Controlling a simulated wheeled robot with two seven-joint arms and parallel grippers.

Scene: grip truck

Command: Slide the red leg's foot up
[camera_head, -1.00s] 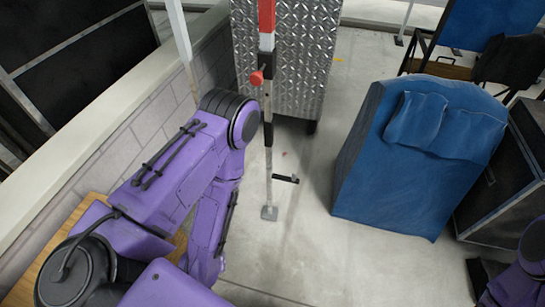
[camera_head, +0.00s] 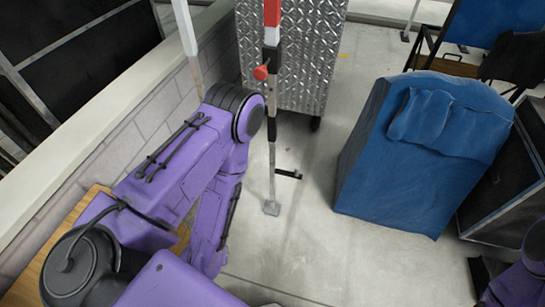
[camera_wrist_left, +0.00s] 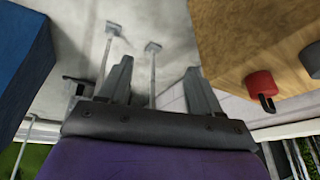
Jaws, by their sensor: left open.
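The red leg (camera_head: 272,12) stands upright in the head view, with a black clamp and a red knob (camera_head: 261,72) below its red part. Its lower tube runs down to a square grey foot (camera_head: 271,208) on the floor. My left arm is just left of it; its gripper is hidden in the head view. In the left wrist view my left gripper (camera_wrist_left: 155,80) is open, its fingers apart. Two thin poles end in square feet there, one foot (camera_wrist_left: 113,28) beyond the left finger, another (camera_wrist_left: 152,46) between the fingers; I cannot tell which is the red leg's.
A blue covered block (camera_head: 410,160) stands to the right. A diamond-plate metal panel (camera_head: 303,55) is behind the leg. A black handle (camera_head: 288,174) sticks out beside the tube. A wooden box (camera_wrist_left: 255,40) with a red knob is at the right in the wrist view. Floor between leg and block is clear.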

